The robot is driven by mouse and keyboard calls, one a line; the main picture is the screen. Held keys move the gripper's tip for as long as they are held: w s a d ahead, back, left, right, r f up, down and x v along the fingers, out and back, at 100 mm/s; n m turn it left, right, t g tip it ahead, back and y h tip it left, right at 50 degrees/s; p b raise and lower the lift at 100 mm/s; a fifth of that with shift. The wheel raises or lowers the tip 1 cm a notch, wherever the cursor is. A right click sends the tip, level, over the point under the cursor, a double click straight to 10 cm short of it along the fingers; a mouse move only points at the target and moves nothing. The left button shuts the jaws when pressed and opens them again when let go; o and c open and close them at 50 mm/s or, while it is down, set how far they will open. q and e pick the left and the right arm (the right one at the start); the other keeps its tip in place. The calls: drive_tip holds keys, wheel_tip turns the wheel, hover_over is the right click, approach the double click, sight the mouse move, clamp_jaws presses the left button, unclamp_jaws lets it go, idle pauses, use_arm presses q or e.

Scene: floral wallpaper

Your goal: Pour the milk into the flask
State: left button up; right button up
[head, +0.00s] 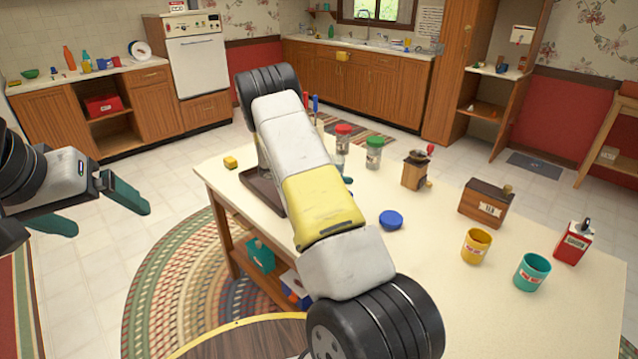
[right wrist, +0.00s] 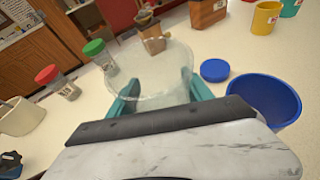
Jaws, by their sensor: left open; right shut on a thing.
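My right gripper (right wrist: 158,92) is shut on a clear, wide-mouthed container (right wrist: 162,62), with one teal finger on each side of it. I cannot tell from the view whether milk is in it. A deep blue open vessel (right wrist: 270,97), possibly the flask, stands to the right of the held container in the right wrist view, apart from it. A round blue lid (right wrist: 214,70) lies on the table beyond; it also shows in the head view (head: 391,220). My left gripper (head: 100,208) is open and empty, left of the table.
The cream table (head: 560,325) bears a red-lidded jar (head: 343,138), a green-lidded jar (head: 374,153), a grinder (head: 416,170), a wooden box (head: 485,203), a yellow mug (head: 475,246), a teal mug (head: 532,271) and a red tin (head: 574,242). The table's front right is clear.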

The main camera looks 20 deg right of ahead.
sight(342, 160)
drive_tip(key=shift+w+f, duration=0.1)
drive_tip(key=shift+w, duration=0.05)
drive_tip(key=shift+r, duration=2.5)
drive_tip(key=shift+r, duration=0.1)
